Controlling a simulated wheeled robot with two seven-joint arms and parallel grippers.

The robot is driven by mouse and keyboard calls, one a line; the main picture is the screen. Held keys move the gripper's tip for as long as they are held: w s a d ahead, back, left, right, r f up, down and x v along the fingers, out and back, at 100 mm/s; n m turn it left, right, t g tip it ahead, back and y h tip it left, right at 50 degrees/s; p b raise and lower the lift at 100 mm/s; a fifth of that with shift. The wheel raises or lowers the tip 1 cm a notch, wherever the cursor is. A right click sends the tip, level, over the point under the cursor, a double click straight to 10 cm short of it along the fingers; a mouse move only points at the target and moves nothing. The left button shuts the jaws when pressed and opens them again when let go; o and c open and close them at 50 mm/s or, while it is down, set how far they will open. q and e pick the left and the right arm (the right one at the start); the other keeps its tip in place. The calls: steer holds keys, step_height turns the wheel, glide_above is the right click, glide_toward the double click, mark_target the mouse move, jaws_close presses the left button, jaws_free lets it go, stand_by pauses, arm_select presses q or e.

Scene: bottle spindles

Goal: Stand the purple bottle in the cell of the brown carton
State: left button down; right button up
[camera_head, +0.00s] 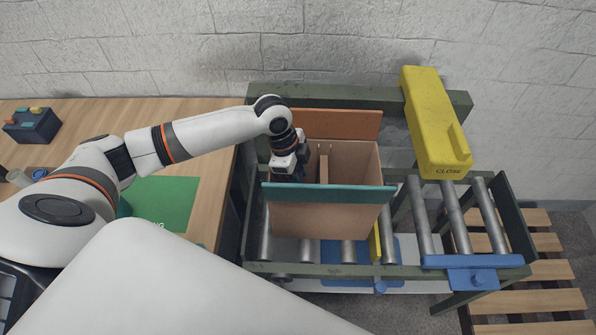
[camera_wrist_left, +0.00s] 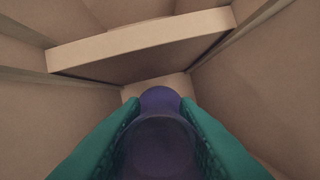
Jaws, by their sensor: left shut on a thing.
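The brown carton (camera_head: 320,219) stands open on the roller conveyor, with an orange flap (camera_head: 345,124) at the back and a teal flap (camera_head: 330,196) at the front. A divider (camera_head: 323,165) splits its inside. My left gripper (camera_head: 287,178) points down at the carton's left side; its fingertips are hidden in the head view. In the left wrist view, the teal fingers are shut on the purple bottle (camera_wrist_left: 160,140), with cardboard walls around it and a divider (camera_wrist_left: 140,45) beyond. I cannot tell whether the bottle touches the carton's floor. My right gripper is not in view.
A yellow block marked CLOSE (camera_head: 432,115) stands to the right of the carton. Bare rollers (camera_head: 455,218) lie to the right. A green mat (camera_head: 160,203) and a dark box (camera_head: 32,126) are on the wooden table at left. A slatted pallet (camera_head: 530,290) is at lower right.

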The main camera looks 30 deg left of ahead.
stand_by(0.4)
arm_select(q)
steer(key=c, duration=1)
jaws_free()
steer(key=shift+c, duration=0.2)
step_height(320, 180, up, 28)
steer(key=p, duration=1.6)
steer(key=shift+f+p, duration=0.15)
steer(key=shift+p, duration=0.15)
stand_by(1.9)
stand_by(0.9)
